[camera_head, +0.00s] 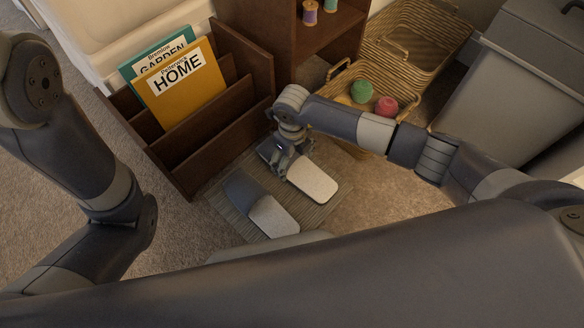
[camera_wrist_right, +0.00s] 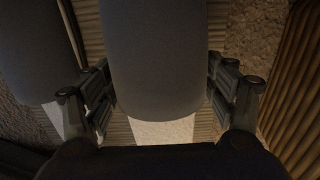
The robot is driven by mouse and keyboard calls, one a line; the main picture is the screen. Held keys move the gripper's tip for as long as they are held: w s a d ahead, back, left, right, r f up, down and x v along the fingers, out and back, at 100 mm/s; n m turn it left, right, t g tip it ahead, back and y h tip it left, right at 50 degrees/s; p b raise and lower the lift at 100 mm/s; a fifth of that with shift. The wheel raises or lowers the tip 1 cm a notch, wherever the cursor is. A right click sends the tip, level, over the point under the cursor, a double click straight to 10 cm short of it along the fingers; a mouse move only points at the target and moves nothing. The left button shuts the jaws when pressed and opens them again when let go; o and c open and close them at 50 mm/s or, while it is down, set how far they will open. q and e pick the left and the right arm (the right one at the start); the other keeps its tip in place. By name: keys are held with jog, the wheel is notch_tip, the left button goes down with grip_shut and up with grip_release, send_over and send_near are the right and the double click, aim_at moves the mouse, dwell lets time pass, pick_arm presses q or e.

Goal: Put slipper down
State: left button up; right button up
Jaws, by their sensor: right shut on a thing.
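One slipper (camera_head: 314,182), with a grey toe and a pale insole, lies at or just above a striped mat (camera_head: 312,214), on its right part. My right gripper (camera_head: 284,163) is shut on its toe end from above. In the right wrist view, the held slipper's grey toe (camera_wrist_right: 155,55) fills the space between the fingers. I cannot tell whether its sole touches the mat. The other slipper (camera_head: 270,214) rests on the mat to the left, roughly parallel and apart; its toe (camera_wrist_right: 38,50) shows at the wrist view's left. My left gripper is out of view.
A dark wooden rack (camera_head: 205,150) with HOME and GARDEN magazines (camera_head: 187,85) stands behind left. Wicker baskets (camera_head: 425,30), one with balls of yarn (camera_head: 386,106), stand behind right. A grey bin (camera_head: 490,95) is at the far right. Carpet (camera_head: 60,190) is clear at left.

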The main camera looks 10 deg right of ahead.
aim_at(292, 166)
notch_tip(292, 166, down, 3)
jog(key=shift+f+b, duration=0.1)
jog(key=shift+b, duration=0.95)
jog(key=o, duration=1.1)
